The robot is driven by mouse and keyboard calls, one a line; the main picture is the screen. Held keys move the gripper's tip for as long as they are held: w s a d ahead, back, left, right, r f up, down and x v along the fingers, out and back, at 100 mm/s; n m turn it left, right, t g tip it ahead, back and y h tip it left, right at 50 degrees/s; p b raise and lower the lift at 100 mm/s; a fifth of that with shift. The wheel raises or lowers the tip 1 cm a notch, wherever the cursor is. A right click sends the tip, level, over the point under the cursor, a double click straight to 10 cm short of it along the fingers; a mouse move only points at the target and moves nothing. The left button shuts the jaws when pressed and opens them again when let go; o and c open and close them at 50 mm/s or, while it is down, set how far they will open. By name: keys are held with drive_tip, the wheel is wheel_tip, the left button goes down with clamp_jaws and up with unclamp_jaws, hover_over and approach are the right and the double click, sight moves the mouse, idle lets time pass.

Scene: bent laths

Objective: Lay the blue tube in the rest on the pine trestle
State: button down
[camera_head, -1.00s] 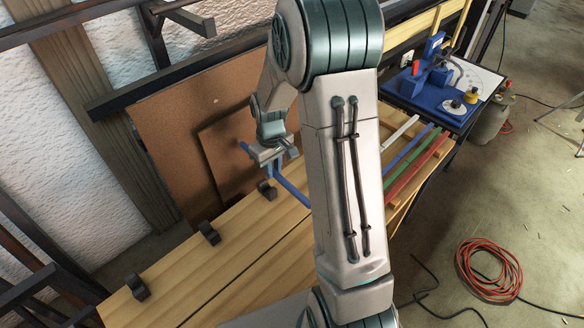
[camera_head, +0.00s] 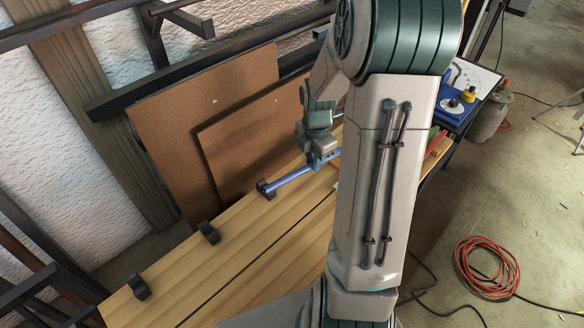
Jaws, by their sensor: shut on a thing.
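The blue tube (camera_head: 290,178) is held near its right part by my gripper (camera_head: 320,161), which is shut on it. The tube slants down to the left. Its left end overlaps the farthest dark bracket (camera_head: 264,190) on the pine trestle (camera_head: 235,265); I cannot tell whether it sits in it or hangs just above. Two more dark brackets, a middle one (camera_head: 208,233) and a near one (camera_head: 138,287), stand empty along the trestle's left edge. My arm hides the tube's right end and the trestle's right side.
Brown boards (camera_head: 185,125) lean against the wall behind the trestle. A blue fixture (camera_head: 455,115) stands on a table at the upper right, partly hidden by my arm. A coiled red hose (camera_head: 488,268) lies on the floor. The trestle's near left top is clear.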

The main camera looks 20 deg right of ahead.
drive_tip(key=shift+s+d+r+n, duration=0.25)
drive_tip(key=shift+d+n, duration=0.25)
drive_tip(key=shift+n, duration=0.5)
drive_tip(key=shift+w+a+f+p, duration=0.2)
drive_tip(key=shift+w+a+f, duration=0.3)
drive_tip(key=shift+w+f, duration=1.4)
drive_tip(key=shift+w+a+f+p, duration=0.25)
drive_tip(key=shift+w+a+f, duration=0.2)
drive_tip(key=shift+w+f, duration=1.4)
drive_tip(key=shift+w+a+f+p, duration=0.2)
drive_tip(key=shift+w+a+f, duration=0.3)
drive_tip(key=shift+w+f, duration=1.4)
drive_tip(key=c, duration=1.3)
unclamp_jaws()
drive_tip(key=shift+s, duration=0.15)
drive_tip(key=shift+c, duration=0.2)
